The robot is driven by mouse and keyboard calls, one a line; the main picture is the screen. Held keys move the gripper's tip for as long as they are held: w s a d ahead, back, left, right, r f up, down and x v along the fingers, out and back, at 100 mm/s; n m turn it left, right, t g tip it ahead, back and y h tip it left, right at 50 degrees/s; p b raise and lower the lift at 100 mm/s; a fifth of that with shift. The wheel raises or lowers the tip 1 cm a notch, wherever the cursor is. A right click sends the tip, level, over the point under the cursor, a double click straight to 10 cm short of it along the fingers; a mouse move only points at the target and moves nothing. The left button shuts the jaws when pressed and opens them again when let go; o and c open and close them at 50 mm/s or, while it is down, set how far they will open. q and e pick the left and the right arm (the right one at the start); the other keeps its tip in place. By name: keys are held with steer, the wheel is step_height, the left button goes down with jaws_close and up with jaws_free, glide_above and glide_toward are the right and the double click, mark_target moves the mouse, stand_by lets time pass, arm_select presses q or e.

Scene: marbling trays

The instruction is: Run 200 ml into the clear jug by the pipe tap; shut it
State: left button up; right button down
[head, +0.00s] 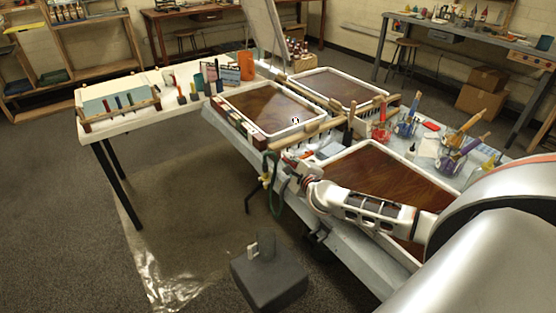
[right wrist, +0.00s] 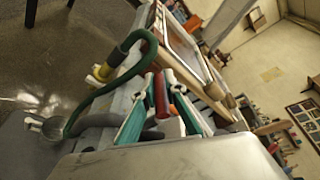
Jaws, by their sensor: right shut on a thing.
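My right gripper (head: 289,177) is at the near edge of the wet table, by the brass pipe tap (head: 266,180). In the right wrist view its teal-padded fingers (right wrist: 160,108) are shut on a red handle (right wrist: 161,94), which looks like the tap's lever. A green hose (right wrist: 104,92) curves from the yellow brass fitting (right wrist: 103,72) toward the clear jug (right wrist: 53,128). In the head view the jug (head: 266,243) stands on a dark block, with a pale handle at its left. Its water level is too small to read. My left gripper is out of view.
Framed trays of brown liquid (head: 330,182) fill the table behind the tap. Jars with brushes (head: 405,127) stand at its right. The dark block (head: 270,282) stands on the floor below the hose. Open floor lies to its left, with a shiny plastic sheet.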

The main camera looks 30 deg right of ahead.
steer(key=shift+a, duration=0.1)
steer(key=c, duration=2)
jaws_free()
steer(key=shift+c, duration=0.2)
steer(key=shift+s, duration=0.1)
steer(key=v, duration=1.2)
